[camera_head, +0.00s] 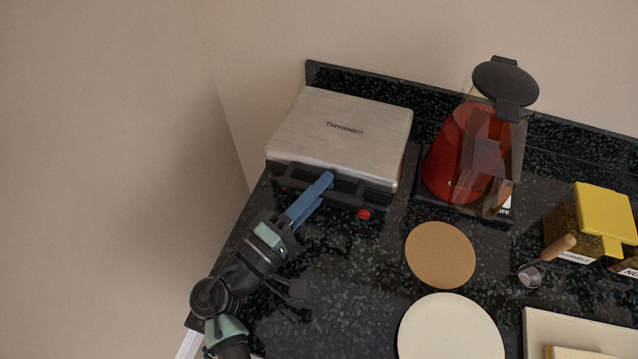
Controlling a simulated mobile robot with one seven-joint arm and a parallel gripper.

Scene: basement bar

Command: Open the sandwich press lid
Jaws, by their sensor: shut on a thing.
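The sandwich press (340,139) stands at the back left of the dark speckled counter. Its brushed-metal lid looks down over the black base, with a dark handle bar (345,183) along the front edge. My gripper (323,181) reaches in from the lower left. Its blue fingers are at the left part of the handle and are shut on it. The fingers hide part of the handle and the front of the base. A red knob (364,214) shows on the base, right of the fingers.
A red kettle-like jug (470,150) stands close to the right of the press. A round cork mat (440,254), a cream plate (450,330), a small scoop (545,262) and a yellow-lidded container (602,212) lie further right. A wall is behind; the counter's left edge is close.

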